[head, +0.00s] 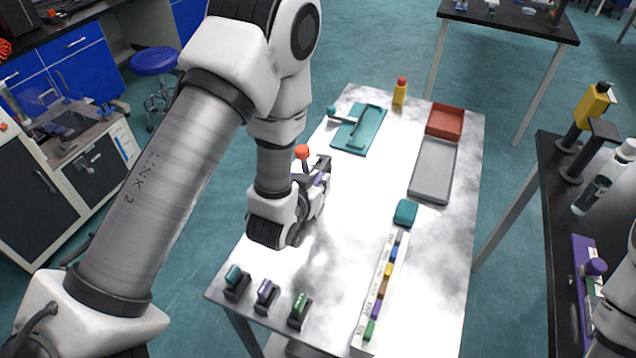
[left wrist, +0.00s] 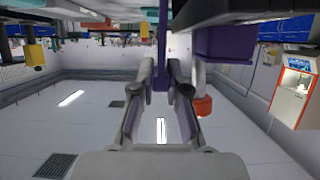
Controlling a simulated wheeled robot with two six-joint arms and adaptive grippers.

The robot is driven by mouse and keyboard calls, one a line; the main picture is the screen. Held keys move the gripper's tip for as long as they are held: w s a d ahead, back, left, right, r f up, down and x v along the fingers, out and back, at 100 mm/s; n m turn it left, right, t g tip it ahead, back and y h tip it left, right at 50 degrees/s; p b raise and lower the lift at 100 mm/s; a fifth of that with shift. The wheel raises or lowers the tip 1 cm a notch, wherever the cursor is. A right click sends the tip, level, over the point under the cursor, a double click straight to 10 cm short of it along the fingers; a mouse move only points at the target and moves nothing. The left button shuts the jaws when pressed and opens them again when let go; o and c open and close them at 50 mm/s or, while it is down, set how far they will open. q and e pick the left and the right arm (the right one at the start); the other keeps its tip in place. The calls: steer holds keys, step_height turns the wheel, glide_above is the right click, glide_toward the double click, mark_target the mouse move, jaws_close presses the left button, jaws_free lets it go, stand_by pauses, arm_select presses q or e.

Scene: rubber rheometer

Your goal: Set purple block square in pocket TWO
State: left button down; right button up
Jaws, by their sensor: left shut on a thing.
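My left gripper (head: 314,192) is over the left side of the white table, pointing away from its near edge. A purple piece (head: 319,179) shows at its fingers. In the left wrist view, which looks upside down, my left gripper (left wrist: 160,88) is shut on a narrow purple block (left wrist: 160,50). Beside it are a larger purple part (left wrist: 222,43) and a red knob (left wrist: 203,105). The knob (head: 302,152) also shows in the head view. A label strip with several coloured blocks (head: 382,285) lies at the near right; I cannot read which pocket is TWO. My right gripper is out of view.
Three dark stands at the near left hold a teal (head: 234,274), a purple (head: 265,290) and a green block (head: 300,303). A teal mat (head: 372,138), a grey tray (head: 416,188) and a red bin (head: 445,120) are farther back. The table middle is clear.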

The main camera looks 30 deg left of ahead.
arm_select(q)
steer(key=shift+w+d+r, duration=0.1)
steer(key=shift+d, duration=0.1)
steer(key=c, duration=1.5)
jaws_free()
steer(key=shift+a, duration=0.1)
steer(key=shift+o, duration=0.2)
